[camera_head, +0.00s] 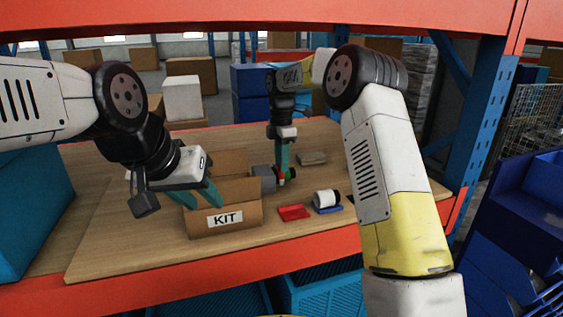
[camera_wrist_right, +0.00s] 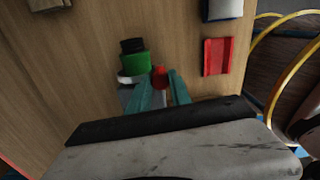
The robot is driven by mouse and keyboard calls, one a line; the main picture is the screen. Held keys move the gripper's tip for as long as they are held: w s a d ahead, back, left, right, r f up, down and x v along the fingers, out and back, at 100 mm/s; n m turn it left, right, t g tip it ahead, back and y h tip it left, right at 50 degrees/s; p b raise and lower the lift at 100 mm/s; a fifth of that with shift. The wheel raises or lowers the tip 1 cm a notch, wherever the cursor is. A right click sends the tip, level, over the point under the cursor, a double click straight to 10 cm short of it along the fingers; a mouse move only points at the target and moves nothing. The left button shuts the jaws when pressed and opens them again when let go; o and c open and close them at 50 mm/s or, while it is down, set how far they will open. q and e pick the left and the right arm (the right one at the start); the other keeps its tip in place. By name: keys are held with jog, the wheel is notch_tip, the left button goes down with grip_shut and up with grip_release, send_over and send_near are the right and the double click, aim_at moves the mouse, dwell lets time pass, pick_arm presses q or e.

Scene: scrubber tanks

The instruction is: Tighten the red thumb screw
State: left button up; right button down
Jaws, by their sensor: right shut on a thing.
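The red thumb screw (camera_wrist_right: 160,76) shows as a small round red knob beside a green collar (camera_wrist_right: 135,65) with a black end, on a grey cylindrical body (camera_head: 264,178). My right gripper (camera_head: 283,180) reaches down to it from above. In the right wrist view its teal fingertips (camera_wrist_right: 164,84) are on either side of the red knob, shut on it. The fingers partly hide the grey body. My left gripper (camera_head: 203,197) is at the cardboard box marked KIT (camera_head: 250,213), with its two teal fingers apart over the box's left part; their tips are partly hidden.
A flat brownish block (camera_head: 312,158) lies farther back. The wooden table (camera_head: 120,240) is bare at its front left. Orange shelf beams run along front and top.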

jog(key=m, duration=0.5)
jog(key=shift+r+m, duration=0.1)
jog(key=shift+m, duration=0.2)
jog(key=m, duration=0.9)
jog(key=shift+m, duration=0.4)
jog(key=m, duration=0.4)
jog(key=shift+a+m, duration=0.1)
jog(key=shift+m, duration=0.2)
jog(key=m, duration=0.4)
jog(key=shift+m, duration=0.3)
jog(key=m, duration=1)
jog(key=shift+m, duration=2.6)
